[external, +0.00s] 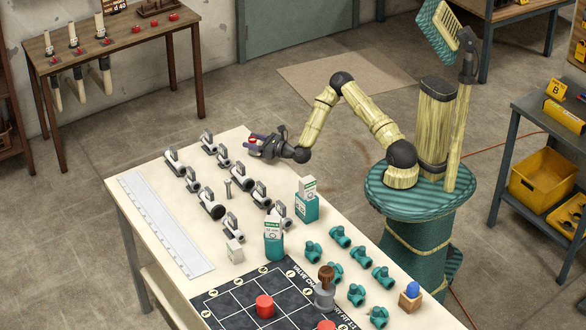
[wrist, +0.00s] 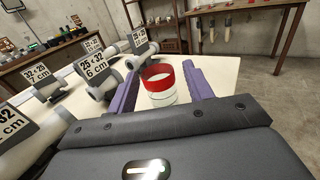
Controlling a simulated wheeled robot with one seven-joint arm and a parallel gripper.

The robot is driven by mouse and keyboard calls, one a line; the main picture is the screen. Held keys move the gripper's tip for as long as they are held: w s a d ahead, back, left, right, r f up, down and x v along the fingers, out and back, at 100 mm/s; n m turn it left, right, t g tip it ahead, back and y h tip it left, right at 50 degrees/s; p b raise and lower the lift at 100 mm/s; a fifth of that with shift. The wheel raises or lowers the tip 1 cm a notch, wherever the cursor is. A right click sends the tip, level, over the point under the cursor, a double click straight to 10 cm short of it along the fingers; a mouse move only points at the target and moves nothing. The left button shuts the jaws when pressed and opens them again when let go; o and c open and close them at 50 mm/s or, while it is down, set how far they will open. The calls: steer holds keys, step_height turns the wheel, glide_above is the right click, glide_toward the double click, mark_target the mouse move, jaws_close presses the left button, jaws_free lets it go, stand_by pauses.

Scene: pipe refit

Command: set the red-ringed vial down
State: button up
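The red-ringed vial (wrist: 161,84) is clear to whitish with a wide red band around its upper part. It stands roughly upright between the purple fingers of my gripper (wrist: 162,80), which appear closed against its sides. In the external view my gripper (external: 256,145) is at the table's far end, with the red of the vial (external: 253,137) showing at the fingertips. The vial is over the pale table top (external: 165,262), low or close to it. I cannot tell whether its base touches the surface.
Several grey-white pipe fittings with size labels (wrist: 97,68) stand left of my gripper. A long white ruler strip (external: 165,222), teal valves (external: 340,237) and a dark grid mat (external: 235,300) lie farther along the table. The table's far corner near my gripper looks clear.

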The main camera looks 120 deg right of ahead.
steer(key=shift+a, duration=0.1)
stand_by(0.3)
steer(key=v, duration=1.2)
steer(key=shift+a, duration=0.4)
steer(key=shift+s+r+p, duration=0.1)
steer(key=shift+s+p, duration=0.05)
steer(key=shift+p, duration=0.45)
steer(key=p+v, duration=0.1)
steer(key=p, duration=0.1)
steer(key=p+v, duration=0.3)
steer(key=p, duration=0.1)
steer(key=shift+a+f, duration=0.2)
steer(key=shift+f, duration=0.1)
steer(key=shift+o, duration=0.6)
